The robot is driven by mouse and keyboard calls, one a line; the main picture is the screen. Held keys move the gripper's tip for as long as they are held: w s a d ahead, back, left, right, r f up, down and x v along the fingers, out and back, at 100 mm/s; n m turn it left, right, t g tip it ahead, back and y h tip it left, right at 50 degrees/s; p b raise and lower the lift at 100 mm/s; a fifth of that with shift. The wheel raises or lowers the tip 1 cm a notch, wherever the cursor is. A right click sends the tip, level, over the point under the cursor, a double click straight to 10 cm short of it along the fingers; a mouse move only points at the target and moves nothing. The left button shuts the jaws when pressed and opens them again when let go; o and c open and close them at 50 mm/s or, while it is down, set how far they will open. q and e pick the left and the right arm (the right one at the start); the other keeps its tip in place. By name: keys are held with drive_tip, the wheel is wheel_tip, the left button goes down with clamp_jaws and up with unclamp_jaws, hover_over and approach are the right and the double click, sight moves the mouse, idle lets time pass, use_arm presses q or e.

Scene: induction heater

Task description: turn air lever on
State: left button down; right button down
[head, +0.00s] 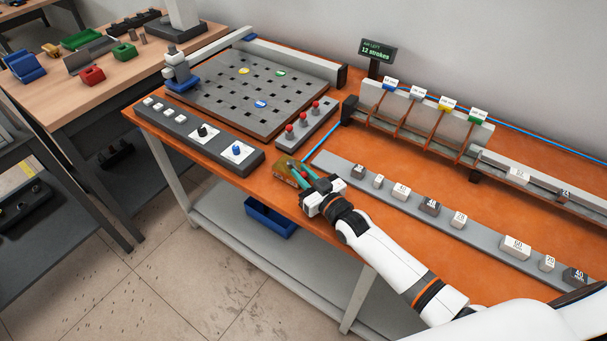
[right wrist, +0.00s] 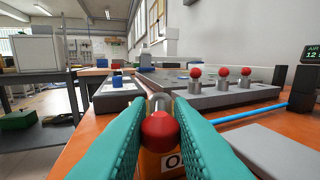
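The air lever is a red ball knob (right wrist: 160,131) on a pale metal shaft, above an orange-yellow box with a white "O" label. The box (head: 283,172) sits at the front edge of the orange bench in the head view. My right gripper (head: 298,166) is at this box. In the right wrist view its teal fingers (right wrist: 159,108) stand on either side of the knob, which nearly fills the gap. I cannot tell whether both fingers touch it. The lower part of the lever is partly hidden by the knob and fingers. My left gripper is out of view.
Behind the lever is a block with red-knobbed posts (head: 305,125). A switch panel (head: 195,133) and a perforated plate (head: 250,92) lie left. A grey strip with labelled blocks (head: 440,210) runs right. A blue bin (head: 268,215) is on the lower shelf.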

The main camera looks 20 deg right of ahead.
drive_tip(key=shift+w+d+n+g+y+b, duration=0.15)
drive_tip(key=shift+d+n+g+y+b, duration=0.15)
drive_tip(key=shift+n+y+b, duration=0.4)
drive_tip(key=shift+w+d+n+g+y+b, duration=0.2)
drive_tip(key=shift+n+g+y+b, duration=0.15)
drive_tip(key=shift+y+b, duration=0.65)
drive_tip(key=shift+w+d+n+g+y+b, duration=0.1)
drive_tip(key=shift+d+n+g+y+b, duration=0.35)
drive_tip(key=shift+b, duration=0.75)
drive_tip(key=shift+n+g+y+b, duration=0.4)
drive_tip(key=shift+n+y+b, duration=0.15)
drive_tip(key=shift+y, duration=0.1)
drive_tip(key=shift+a+r, duration=0.1)
drive_tip(key=c, duration=1.3)
unclamp_jaws()
drive_tip(key=shift+c, duration=0.2)
drive_tip(key=v, duration=1.2)
drive_tip(key=shift+b, duration=0.3)
